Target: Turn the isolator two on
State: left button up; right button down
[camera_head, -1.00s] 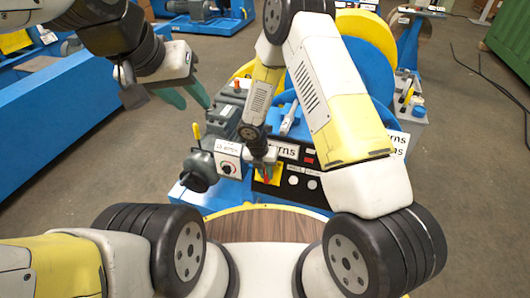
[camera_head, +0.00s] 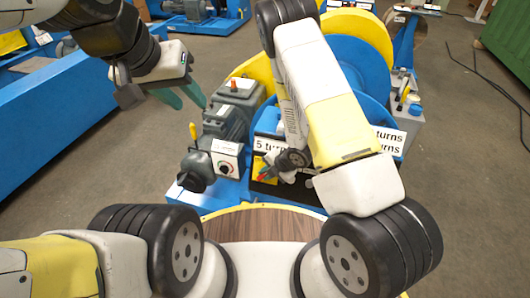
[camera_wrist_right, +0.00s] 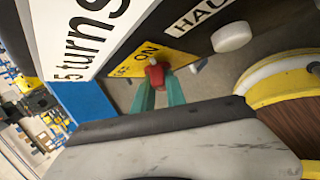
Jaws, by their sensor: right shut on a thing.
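A red switch handle (camera_wrist_right: 156,76) sits on a yellow plate (camera_wrist_right: 150,60) marked ON, on a dark panel. In the right wrist view my right gripper (camera_wrist_right: 158,84) has its green fingers shut on the red handle. In the head view my right gripper (camera_head: 268,176) is at the panel's left end, and the yellow plate (camera_head: 260,166) shows just behind it. My forearm hides much of the panel. No label reading isolator two is legible. My left gripper (camera_head: 188,97) is open and empty, in the air at the upper left.
A grey motor unit (camera_head: 228,120) and a gearbox with a dial (camera_head: 227,168) stand left of the panel. A white push button (camera_wrist_right: 232,36) and a HAUL label are near the handle. A blue drum is behind my right arm. Floor at left is clear.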

jog(key=shift+s+f+m+t+y, duration=0.1)
jog(key=shift+m+t+y, duration=0.2)
jog(key=shift+m+y, duration=0.1)
dwell(0.3)
jog(key=c, duration=1.4)
grip_release()
jog(key=shift+o, duration=0.2)
jog(key=v, duration=0.7)
jog(key=shift+d+r, duration=0.15)
jog(key=shift+r, duration=0.2)
jog(key=shift+s, duration=0.15)
